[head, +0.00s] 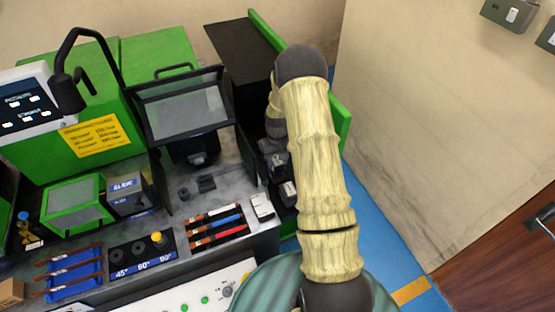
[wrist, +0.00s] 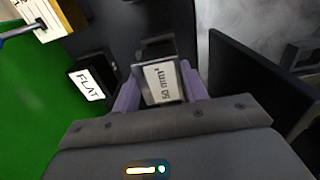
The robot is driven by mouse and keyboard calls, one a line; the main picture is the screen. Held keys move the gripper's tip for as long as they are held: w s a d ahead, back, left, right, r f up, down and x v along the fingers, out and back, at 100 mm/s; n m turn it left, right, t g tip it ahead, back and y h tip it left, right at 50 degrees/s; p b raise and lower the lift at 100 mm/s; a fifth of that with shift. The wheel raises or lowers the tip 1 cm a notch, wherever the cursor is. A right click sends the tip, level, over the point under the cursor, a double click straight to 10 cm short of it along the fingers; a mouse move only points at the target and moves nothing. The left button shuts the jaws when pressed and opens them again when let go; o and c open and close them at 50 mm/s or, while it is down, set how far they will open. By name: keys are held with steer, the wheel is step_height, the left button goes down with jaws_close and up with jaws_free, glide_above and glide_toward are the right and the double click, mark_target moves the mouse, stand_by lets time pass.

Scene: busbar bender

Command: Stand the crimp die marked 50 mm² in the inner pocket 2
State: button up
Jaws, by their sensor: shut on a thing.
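The crimp die (wrist: 157,83) is a small metal block with a white label in the wrist view. The label is turned and blurred; "mm²" shows, but I cannot read the number surely. My gripper (wrist: 160,88) is shut on it, with a purple finger on each side. In the head view my gripper (head: 275,160) hangs over the dark gap at the right of the machine bench, partly hidden by my arm. Which pocket is inner pocket 2 I cannot tell; a dark opening or block (wrist: 157,47) shows just beyond the die.
A black block marked FLAT (wrist: 88,82) stands left of the die against a green panel (wrist: 30,110). A dark upright plate (wrist: 245,80) is close on the right. The bench holds a bender with a clear guard (head: 185,110) and coloured busbars (head: 215,227).

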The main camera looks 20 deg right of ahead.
steer(key=shift+f+b, duration=1)
steer(key=shift+f, duration=0.45)
stand_by(0.3)
steer(key=o, duration=1.2)
steer(key=shift+c, duration=0.2)
step_height(320, 180, up, 17)
steer(key=b, duration=0.2)
steer(key=shift+r+b, duration=0.2)
steer(key=shift+b, duration=0.15)
steer(key=shift+d, duration=0.1)
steer(key=s+a+r+t, duration=0.1)
steer(key=s+a, duration=0.5)
steer(key=s, duration=0.5)
steer(key=s+a+r+t, duration=0.1)
steer(key=s+a+r, duration=0.1)
steer(key=s+a, duration=0.4)
steer(key=s, duration=0.5)
steer(key=shift+r+t, duration=0.2)
steer(key=shift+t, duration=0.1)
